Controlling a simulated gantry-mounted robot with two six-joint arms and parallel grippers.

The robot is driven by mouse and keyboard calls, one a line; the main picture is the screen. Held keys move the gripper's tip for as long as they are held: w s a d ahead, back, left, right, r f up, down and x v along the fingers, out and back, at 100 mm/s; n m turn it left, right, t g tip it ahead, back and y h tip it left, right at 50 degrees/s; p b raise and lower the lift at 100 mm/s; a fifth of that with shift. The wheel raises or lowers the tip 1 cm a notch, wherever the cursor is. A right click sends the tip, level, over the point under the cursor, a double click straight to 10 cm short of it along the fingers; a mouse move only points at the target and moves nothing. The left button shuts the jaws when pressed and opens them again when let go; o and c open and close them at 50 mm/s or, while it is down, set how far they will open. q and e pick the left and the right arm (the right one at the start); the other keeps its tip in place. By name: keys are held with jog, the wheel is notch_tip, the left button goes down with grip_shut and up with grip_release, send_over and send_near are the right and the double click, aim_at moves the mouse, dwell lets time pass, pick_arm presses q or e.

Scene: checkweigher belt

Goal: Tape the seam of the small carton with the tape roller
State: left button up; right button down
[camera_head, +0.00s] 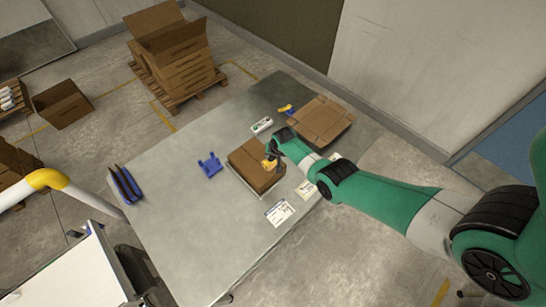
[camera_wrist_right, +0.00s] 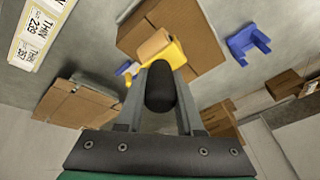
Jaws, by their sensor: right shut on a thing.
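The small carton (camera_head: 250,171) is a brown box on the grey table, and it also shows at the top of the right wrist view (camera_wrist_right: 196,22). My right gripper (camera_head: 271,160) is over the carton's right part. In the right wrist view its fingers (camera_wrist_right: 160,95) are shut on the black handle of the yellow tape roller (camera_wrist_right: 172,54), whose brown tape roll faces the carton. The roller is at the carton's top; I cannot tell whether it touches. My left gripper is not in view.
A flat cardboard piece (camera_head: 321,122) lies at the table's far right, beside a small yellow item (camera_head: 286,108) and a white device (camera_head: 262,125). A blue holder (camera_head: 210,164) stands left of the carton. A printed card (camera_head: 280,212) lies in front.

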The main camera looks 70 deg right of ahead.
aim_at(273, 163)
jog(key=shift+f+b, duration=2.4)
jog(key=shift+f, duration=0.35)
jog(key=shift+f+b, duration=0.4)
